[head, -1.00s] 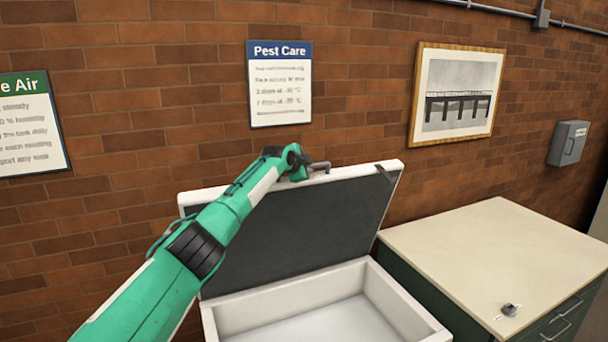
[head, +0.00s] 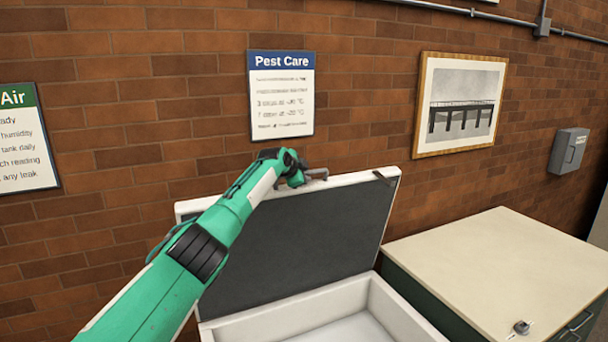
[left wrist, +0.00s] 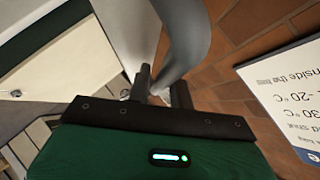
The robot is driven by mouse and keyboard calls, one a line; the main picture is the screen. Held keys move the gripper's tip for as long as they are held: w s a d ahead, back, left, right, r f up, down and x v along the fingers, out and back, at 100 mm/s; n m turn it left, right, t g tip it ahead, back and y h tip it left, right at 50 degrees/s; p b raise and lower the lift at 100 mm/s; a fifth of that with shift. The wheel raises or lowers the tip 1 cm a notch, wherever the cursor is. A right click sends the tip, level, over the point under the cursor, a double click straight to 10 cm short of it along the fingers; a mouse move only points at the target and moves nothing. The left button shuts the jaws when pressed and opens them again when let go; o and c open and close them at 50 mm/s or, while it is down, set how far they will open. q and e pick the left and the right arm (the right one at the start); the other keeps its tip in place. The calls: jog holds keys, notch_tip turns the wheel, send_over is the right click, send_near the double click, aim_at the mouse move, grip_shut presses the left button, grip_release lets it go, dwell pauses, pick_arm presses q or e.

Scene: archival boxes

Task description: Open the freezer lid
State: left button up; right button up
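The freezer (head: 405,316) is a white chest, seen in the head view at bottom center, with its white-rimmed lid (head: 290,236) standing raised, dark inner face toward me. The grey lid handle (head: 317,174) is at the lid's top edge and appears as a large curved grey bar in the left wrist view (left wrist: 190,45). My left gripper (head: 298,176) is at that top edge. In the left wrist view its two dark fingers (left wrist: 162,90) lie on either side of the handle and seem closed on it. My right gripper is not in view.
A cabinet with a cream top (head: 490,260) stands right of the freezer, with a small metal object (head: 521,327) on it. The brick wall behind carries a Pest Care sign (head: 282,94), a framed picture (head: 461,104) and a grey box (head: 568,151).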

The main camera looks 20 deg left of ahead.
pick_arm(q)
jog(key=shift+o, duration=1.1)
jog(key=shift+w, duration=0.1)
jog(key=shift+s, duration=0.25)
jog(key=b+v, duration=0.2)
jog(key=shift+s+a+b, duration=0.1)
jog(key=shift+s+b, duration=0.1)
jog(key=shift+b, duration=0.1)
jog(key=b+v, duration=0.5)
jog(key=v, duration=0.6)
jog(key=shift+w, duration=0.1)
